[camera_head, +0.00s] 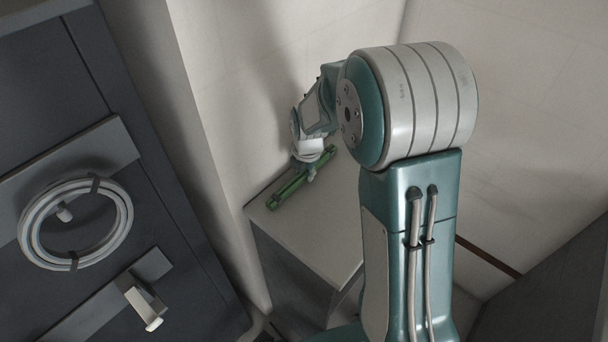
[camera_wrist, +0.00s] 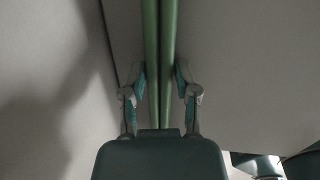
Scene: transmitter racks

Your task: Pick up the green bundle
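The green bundle (camera_head: 287,190) is a pair of long thin green rods. It lies on a light-topped cabinet (camera_head: 305,232) by the wall. In the wrist view the bundle (camera_wrist: 151,40) runs from the top edge down between my fingers, with a dark slit between its rods. My gripper (camera_head: 312,168) is at the bundle, seen small in the head view. In the wrist view my gripper (camera_wrist: 160,72) has one finger on each side of the rods, with narrow gaps showing. It looks open around the bundle. The rods' lower part is hidden behind the gripper body.
Pale walls rise close behind and left of the cabinet. A dark rack (camera_head: 190,270) at left carries a coiled grey cable ring (camera_head: 124,222) and a protruding handle (camera_head: 146,305). A dark grey box surface (camera_head: 550,285) stands at lower right. My arm hides part of the cabinet.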

